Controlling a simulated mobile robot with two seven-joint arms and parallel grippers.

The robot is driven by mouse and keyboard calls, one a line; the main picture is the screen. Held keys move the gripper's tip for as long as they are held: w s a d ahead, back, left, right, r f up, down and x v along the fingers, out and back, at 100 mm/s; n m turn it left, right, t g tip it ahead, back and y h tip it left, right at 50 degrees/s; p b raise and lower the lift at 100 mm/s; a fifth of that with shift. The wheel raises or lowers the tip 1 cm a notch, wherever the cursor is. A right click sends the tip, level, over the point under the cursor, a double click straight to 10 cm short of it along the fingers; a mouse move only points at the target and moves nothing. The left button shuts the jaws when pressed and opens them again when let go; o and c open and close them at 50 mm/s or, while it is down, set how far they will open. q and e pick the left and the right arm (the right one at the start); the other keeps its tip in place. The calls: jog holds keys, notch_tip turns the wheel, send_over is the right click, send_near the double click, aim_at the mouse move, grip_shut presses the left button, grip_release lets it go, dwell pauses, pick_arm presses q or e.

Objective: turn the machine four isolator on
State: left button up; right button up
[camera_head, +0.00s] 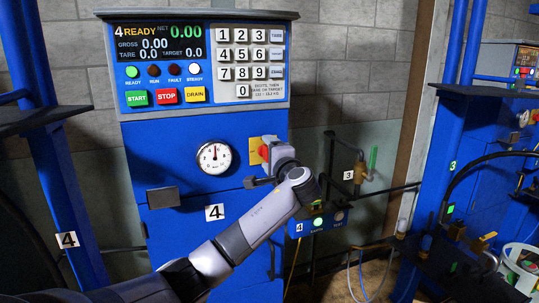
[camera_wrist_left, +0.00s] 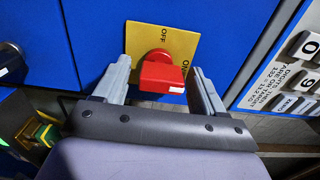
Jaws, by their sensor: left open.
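The machine four isolator is a red rotary handle (camera_wrist_left: 161,74) on a yellow plate (camera_wrist_left: 188,42) marked OFF and ON, fixed to the blue cabinet. In the head view the yellow plate (camera_head: 255,152) shows right of the dial gauge, its handle partly hidden by my gripper. My left gripper (camera_wrist_left: 163,88) is open, its fingers on either side of the red handle, with visible gaps. A white mark shows on the handle's right end in the wrist view. In the head view my left gripper (camera_head: 268,160) is at the plate. My right gripper is not in view.
Above is a panel (camera_head: 205,60) with a lit display reading "4 READY", a keypad (camera_head: 245,60) and buttons. A white dial gauge (camera_head: 214,158) sits left of the isolator. A box labelled 4 with a green lamp (camera_head: 318,222) is below right. Machine 3's blue frame (camera_head: 440,150) stands right.

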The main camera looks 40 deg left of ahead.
pick_arm(q)
jog(key=b+v, duration=0.1)
jog(key=v, duration=0.6)
jog(key=shift+d+f, duration=0.1)
dwell(0.5)
jog(key=s+d+f+m+t+h, duration=0.15)
jog(key=d+f+h, duration=0.25)
jog(key=f, duration=0.6)
jog(key=s+d+f+m+t+h, duration=0.15)
jog(key=d+f+h, duration=0.3)
jog(key=f, duration=0.55)
jog(key=s+d+f+m+h, duration=0.1)
jog(key=s+d+f+h, duration=0.3)
jog(key=f, duration=0.6)
jog(key=s+d+f+n+h, duration=0.2)
jog(key=s+d+f, duration=0.3)
jog(key=s, duration=0.5)
jog(key=s+d+f+n+h, duration=0.3)
jog(key=s+d+f+n, duration=0.2)
jog(key=s, duration=0.5)
jog(key=shift+d+f+g+h, duration=0.3)
jog(key=shift+d+f+h, duration=0.05)
jog(key=shift+d+f, duration=0.15)
